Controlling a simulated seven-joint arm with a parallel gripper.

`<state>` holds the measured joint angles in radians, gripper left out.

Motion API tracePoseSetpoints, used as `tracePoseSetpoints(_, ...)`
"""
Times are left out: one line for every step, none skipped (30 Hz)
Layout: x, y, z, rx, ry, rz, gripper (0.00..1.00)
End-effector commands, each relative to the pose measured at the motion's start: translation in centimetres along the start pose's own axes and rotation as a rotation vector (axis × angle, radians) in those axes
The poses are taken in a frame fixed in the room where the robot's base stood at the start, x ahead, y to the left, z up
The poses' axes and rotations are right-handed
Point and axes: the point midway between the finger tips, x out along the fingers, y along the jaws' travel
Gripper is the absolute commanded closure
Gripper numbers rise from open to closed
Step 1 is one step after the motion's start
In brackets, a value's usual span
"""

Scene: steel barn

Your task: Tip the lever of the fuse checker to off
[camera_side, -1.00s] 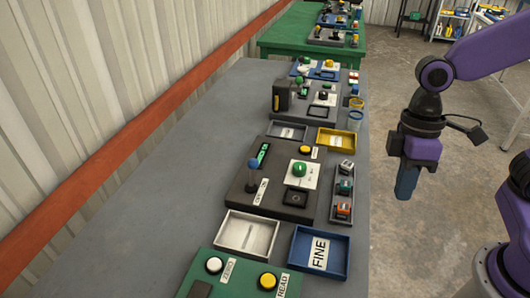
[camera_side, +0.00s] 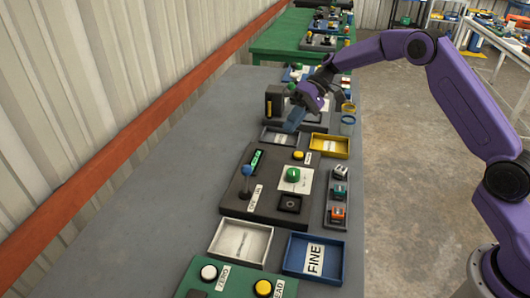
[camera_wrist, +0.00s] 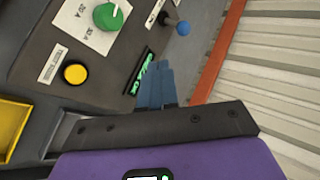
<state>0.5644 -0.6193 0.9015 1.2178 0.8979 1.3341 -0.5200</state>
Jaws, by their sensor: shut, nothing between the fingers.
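The fuse checker is a dark box (camera_side: 233,207) on the grey bench in the side view, and it fills the upper left of the wrist view (camera_wrist: 48,32). Its lever is a thin stick with a blue ball (camera_side: 247,170), standing near the box's left edge. In the wrist view the blue ball (camera_wrist: 183,28) is above and right of my fingertips. Small lever labels are too blurred to read. My gripper (camera_side: 290,127) is shut and empty, beyond the lever near the far end of the box. In the wrist view my blue fingertips (camera_wrist: 153,66) lie beside the lit green display (camera_wrist: 146,72), apart from the lever.
The box also carries a green knob (camera_side: 293,174) and a yellow button (camera_side: 298,155). A white tray (camera_side: 212,247) and a blue FINE tray (camera_side: 290,268) lie nearer, a yellow tray (camera_side: 347,147) farther. A corrugated wall with an orange rail runs left; bare bench lies between.

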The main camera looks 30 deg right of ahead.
Motion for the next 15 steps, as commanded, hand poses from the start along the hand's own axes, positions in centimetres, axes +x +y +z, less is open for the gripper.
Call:
tracePoseSetpoints(0.3, 0.1, -0.1, 0.001, 0.0, -0.003, 1.0)
tracePoseSetpoints(0.5, 0.1, -0.1, 0.001, 0.0, -0.003, 1.0)
tracePoseSetpoints(0.8, 0.1, -0.1, 0.001, 0.0, -0.002, 1.0)
tracePoseSetpoints(1.1, 0.1, -0.1, 0.0, 0.0, -0.002, 1.0)
tracePoseSetpoints(1.6, 0.0, 0.0, 0.0, -0.001, -0.002, 1.0)
tracePoseSetpoints(2.1, 0.0, 0.0, 0.0, -0.002, -0.002, 1.0)
tracePoseSetpoints(2.6, 0.1, 0.0, 0.001, -0.001, -0.001, 1.0)
tracePoseSetpoints(3.2, 0.0, 0.0, 0.001, -0.002, -0.002, 1.0)
tracePoseSetpoints(4.0, 0.1, 0.0, 0.001, -0.003, -0.001, 1.0)
tracePoseSetpoints(4.5, 0.1, 0.0, 0.001, -0.003, 0.0, 1.0)
tracePoseSetpoints(5.1, 0.1, 0.1, 0.0, -0.004, 0.0, 1.0)
tracePoseSetpoints(5.8, 0.1, 0.0, 0.001, -0.003, -0.001, 1.0)
tracePoseSetpoints(6.5, 0.1, 0.0, 0.001, -0.003, -0.001, 1.0)
tracePoseSetpoints(7.0, 0.1, 0.1, 0.001, -0.004, 0.0, 1.0)
tracePoseSetpoints(7.7, 0.1, 0.1, 0.001, -0.003, 0.001, 1.0)
